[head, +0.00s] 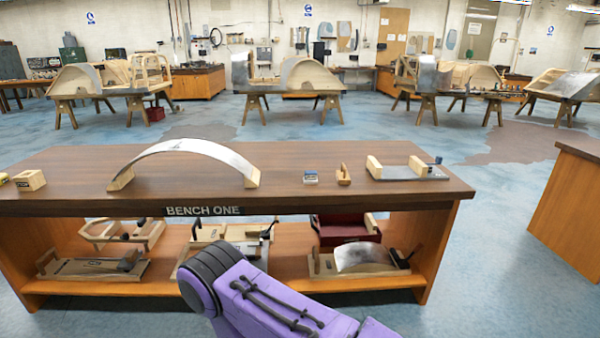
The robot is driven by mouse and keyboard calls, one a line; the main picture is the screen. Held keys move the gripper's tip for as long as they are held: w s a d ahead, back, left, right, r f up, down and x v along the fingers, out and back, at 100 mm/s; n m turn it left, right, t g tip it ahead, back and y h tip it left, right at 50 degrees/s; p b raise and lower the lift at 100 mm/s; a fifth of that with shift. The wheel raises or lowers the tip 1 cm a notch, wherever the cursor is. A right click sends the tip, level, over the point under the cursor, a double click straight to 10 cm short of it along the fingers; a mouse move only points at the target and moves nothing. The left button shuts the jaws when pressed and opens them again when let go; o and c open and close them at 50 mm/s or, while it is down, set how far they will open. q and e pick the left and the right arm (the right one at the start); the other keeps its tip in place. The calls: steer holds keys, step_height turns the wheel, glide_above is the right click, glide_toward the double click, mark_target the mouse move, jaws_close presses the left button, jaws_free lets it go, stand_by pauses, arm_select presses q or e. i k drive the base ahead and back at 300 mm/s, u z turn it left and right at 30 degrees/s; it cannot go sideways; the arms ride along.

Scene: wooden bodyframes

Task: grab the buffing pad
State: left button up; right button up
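I cannot tell for certain which item is the buffing pad. Two small items stand near the middle of the bench top: a small blue-grey and white block (311,177) and, just right of it, a small wooden piece with an upright handle (343,175). Both lie on the dark wooden bench top (280,192), apart from each other. Neither of my grippers is in view; only a purple link of my arm shows at the bottom centre, in front of the bench.
A curved metal strip on wooden blocks (185,147) arches over the bench's left half. A wooden block (30,180) is at the far left. A metal plate with wooden ends (408,171) is at the right. The lower shelf (200,288) holds several fixtures.

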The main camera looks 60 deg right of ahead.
mark_target(310, 178)
steer(key=z, duration=0.3)
steer(key=i, duration=1.1)
steer(key=z, duration=1.35)
steer(key=i, duration=0.8)
steer(key=z, duration=0.95)
